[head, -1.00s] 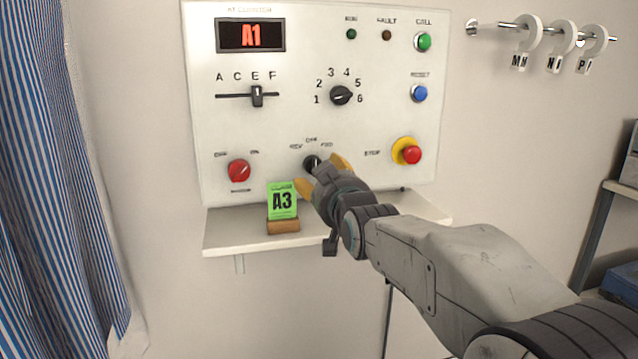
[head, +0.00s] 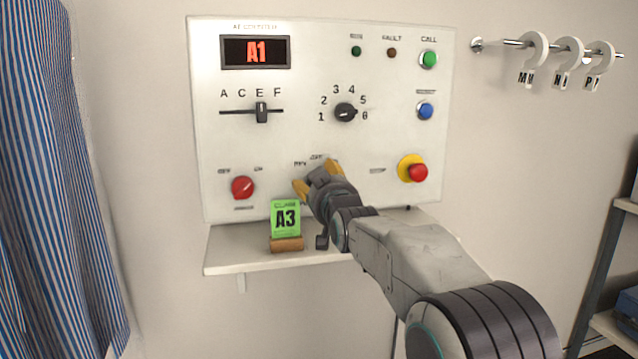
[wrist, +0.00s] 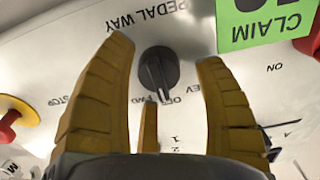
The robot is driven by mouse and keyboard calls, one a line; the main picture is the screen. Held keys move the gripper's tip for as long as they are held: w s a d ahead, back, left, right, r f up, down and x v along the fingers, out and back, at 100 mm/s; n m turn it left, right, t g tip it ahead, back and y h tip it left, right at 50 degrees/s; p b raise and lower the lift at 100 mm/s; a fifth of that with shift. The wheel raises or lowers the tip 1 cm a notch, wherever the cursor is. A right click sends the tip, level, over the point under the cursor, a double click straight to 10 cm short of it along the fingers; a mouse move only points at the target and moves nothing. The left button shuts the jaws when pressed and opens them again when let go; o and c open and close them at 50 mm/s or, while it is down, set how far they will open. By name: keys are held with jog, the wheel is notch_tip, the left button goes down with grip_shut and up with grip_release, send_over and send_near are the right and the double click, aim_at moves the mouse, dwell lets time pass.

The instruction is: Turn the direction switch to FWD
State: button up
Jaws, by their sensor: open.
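The direction switch is a black round knob (wrist: 158,72) with a pale pointer line, seen upside down in the wrist view. Its pointer is towards the OFF label, with FWD just to the left and REV to the right. My gripper (wrist: 165,75) is open, with one yellow finger on each side of the knob and a third, shorter-looking finger below it. I cannot tell whether any finger touches it. In the head view my gripper (head: 317,176) is in front of the panel (head: 300,140) and hides the knob and the FWD label.
A red knob (head: 242,187) is to the left and a red stop button (head: 417,172) to the right. A striped curtain (head: 60,180) hangs at far left.

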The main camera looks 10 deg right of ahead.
jog(key=shift+w, duration=0.1)
jog(key=shift+c, duration=0.3)
jog(key=c, duration=0.6)
jog(key=shift+r, duration=0.15)
jog(key=c, duration=0.5)
jog(key=shift+c, duration=0.2)
